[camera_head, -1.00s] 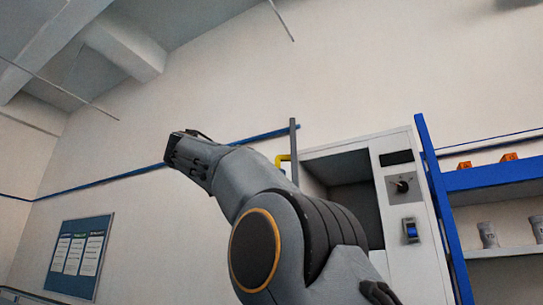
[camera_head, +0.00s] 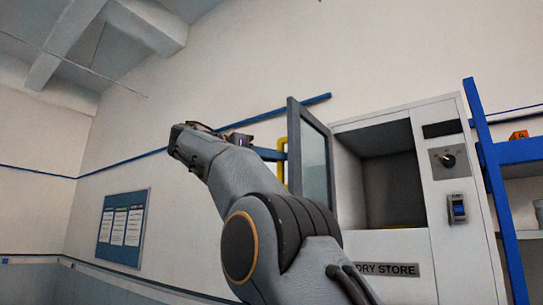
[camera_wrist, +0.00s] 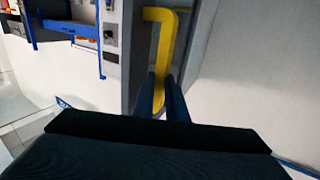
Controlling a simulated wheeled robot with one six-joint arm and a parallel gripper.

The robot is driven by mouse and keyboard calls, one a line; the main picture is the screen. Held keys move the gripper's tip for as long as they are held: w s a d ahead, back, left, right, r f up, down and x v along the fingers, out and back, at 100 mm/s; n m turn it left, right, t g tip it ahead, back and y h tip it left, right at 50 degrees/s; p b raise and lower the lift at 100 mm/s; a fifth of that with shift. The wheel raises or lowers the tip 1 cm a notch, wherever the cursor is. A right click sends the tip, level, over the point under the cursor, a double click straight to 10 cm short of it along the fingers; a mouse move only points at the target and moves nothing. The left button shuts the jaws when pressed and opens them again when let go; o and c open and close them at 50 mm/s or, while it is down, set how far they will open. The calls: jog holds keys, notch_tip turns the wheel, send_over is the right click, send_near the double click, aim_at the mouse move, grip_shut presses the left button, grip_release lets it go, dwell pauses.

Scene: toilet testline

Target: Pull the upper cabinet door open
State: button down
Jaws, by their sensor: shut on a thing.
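The upper cabinet door (camera_head: 315,160) is a grey-framed glass panel and stands swung out from the white cabinet (camera_head: 462,235). The dark compartment (camera_head: 392,185) behind it is open to view. The yellow handle (camera_head: 281,165) is on the door's outer side, partly hidden by my arm in the head view. My gripper (camera_wrist: 162,92) is shut on the yellow handle (camera_wrist: 165,40) near its end in the wrist view. In the head view, my gripper (camera_head: 278,154) reaches the handle from the left.
Blue shelving (camera_head: 493,190) stands to the right. A notice board (camera_head: 124,227) hangs on the left wall. The space left of the door looks clear.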

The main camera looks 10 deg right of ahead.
jog(key=shift+d, duration=0.2)
jog(key=c, duration=2)
grip_release()
jog(key=shift+w+d, duration=0.1)
jog(key=shift+o, duration=1.2)
jog(key=shift+w+d+f, duration=0.1)
jog(key=shift+w+d, duration=0.05)
jog(key=shift+d, duration=0.7)
jog(key=shift+a, duration=0.7)
jog(key=p+v, duration=0.1)
jog(key=v, duration=0.7)
